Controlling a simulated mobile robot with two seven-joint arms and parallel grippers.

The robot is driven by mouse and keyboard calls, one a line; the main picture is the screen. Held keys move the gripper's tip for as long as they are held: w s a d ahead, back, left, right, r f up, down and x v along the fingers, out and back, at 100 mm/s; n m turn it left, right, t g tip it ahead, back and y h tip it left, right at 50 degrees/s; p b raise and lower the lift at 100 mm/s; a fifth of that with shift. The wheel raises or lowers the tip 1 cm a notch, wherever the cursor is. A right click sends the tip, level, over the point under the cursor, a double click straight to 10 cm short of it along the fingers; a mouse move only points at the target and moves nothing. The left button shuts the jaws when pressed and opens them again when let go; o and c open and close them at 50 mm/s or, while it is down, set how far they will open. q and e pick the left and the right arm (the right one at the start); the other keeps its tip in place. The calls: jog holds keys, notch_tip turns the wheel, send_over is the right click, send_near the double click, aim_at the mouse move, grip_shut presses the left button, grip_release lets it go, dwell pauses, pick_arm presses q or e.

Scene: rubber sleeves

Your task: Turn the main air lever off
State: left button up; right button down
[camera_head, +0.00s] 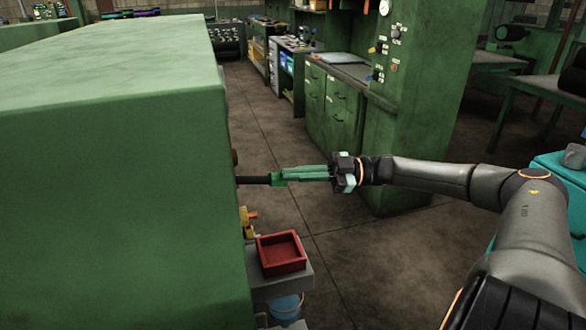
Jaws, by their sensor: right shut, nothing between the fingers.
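A small yellow fitting with an orange handle (251,215) sticks out from the side of the large green machine (110,190). It is small and partly hidden by the machine's edge, and I cannot tell which way the handle is set. Above it, a green pronged part (300,174) on a black shaft juts right from the machine. My right gripper (338,172) is shut and empty at the outer end of this green part, right of and above the orange handle. I cannot tell whether it touches the green part. My left gripper is not in view.
A red tray (281,253) sits on a grey ledge (283,284) below the green part, with a blue bucket (286,307) under it. A green cabinet (335,108) and a control column (410,100) stand behind my right arm. The floor between is clear.

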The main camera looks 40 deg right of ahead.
aim_at(285, 186)
notch_tip(285, 186, down, 3)
jog(key=t+y+b, duration=0.1)
jog(key=y+b, duration=0.1)
jog(key=b, duration=0.1)
jog(key=shift+w+a+f+t, duration=0.1)
jog(key=shift+a+t, duration=0.05)
jog(key=shift+t, duration=0.25)
jog(key=shift+f, duration=0.1)
jog(key=shift+m, duration=0.3)
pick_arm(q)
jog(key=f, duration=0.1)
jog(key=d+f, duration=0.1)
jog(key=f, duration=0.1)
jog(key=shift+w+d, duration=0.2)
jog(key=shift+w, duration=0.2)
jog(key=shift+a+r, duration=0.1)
